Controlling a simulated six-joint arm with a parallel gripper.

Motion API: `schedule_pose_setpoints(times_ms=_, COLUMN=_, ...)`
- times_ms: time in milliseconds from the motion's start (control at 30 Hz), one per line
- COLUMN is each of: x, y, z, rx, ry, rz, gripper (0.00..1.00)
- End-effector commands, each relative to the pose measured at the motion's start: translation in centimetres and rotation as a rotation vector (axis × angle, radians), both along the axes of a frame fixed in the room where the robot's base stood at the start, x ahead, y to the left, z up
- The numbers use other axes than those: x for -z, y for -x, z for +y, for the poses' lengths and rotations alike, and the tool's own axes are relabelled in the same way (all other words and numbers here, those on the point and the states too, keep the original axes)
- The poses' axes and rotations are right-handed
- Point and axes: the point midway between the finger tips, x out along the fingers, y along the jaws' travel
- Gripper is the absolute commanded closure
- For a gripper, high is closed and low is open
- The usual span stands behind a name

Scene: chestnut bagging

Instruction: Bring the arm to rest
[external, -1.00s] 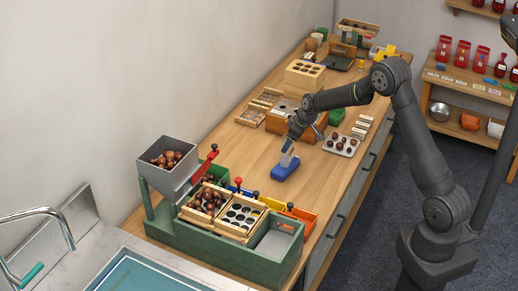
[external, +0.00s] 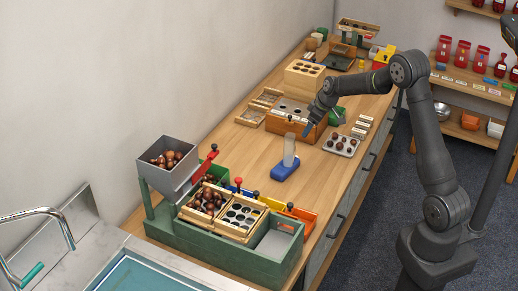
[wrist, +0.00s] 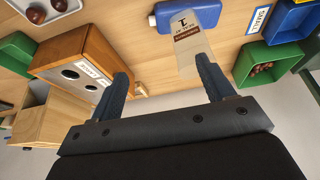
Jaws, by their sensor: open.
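My gripper (external: 312,127) is open and empty, raised above the worktop near the wooden box with round holes. In the wrist view its two dark fingers (wrist: 165,82) stand wide apart. A clear bag or sleeve with a printed label (wrist: 188,45) stands upright in the blue holder (external: 285,173) on the worktop, apart from my gripper. The clear sleeve also shows in the external view (external: 290,150). The wooden box (external: 281,122) is just behind and left of my gripper in the external view.
A tray of chestnuts (external: 342,145) lies right of the blue holder. A green stand with a grey hopper (external: 167,163) is at the near end of the worktop (external: 246,150). Shelves with red bags (external: 462,54) stand at the right. The worktop left of the blue holder is clear.

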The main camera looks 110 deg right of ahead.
Motion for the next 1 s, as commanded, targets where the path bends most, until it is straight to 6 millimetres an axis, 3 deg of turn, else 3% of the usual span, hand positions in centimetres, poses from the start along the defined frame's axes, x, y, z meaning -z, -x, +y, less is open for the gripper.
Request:
schedule_pose_setpoints(times_ms=133, x=-1.6, y=2.7, z=0.3, rx=0.003, ry=0.001, rz=0.0, gripper=0.26)
schedule_pose_setpoints(times_ms=533, x=0.2, y=-5.5, z=-1.5, rx=-0.045, ry=-0.002, rz=0.001, gripper=0.26)
schedule_pose_setpoints(times_ms=1000, x=2.3, y=-14.6, z=-1.9, rx=-0.088, ry=-0.001, rz=0.001, gripper=0.26)
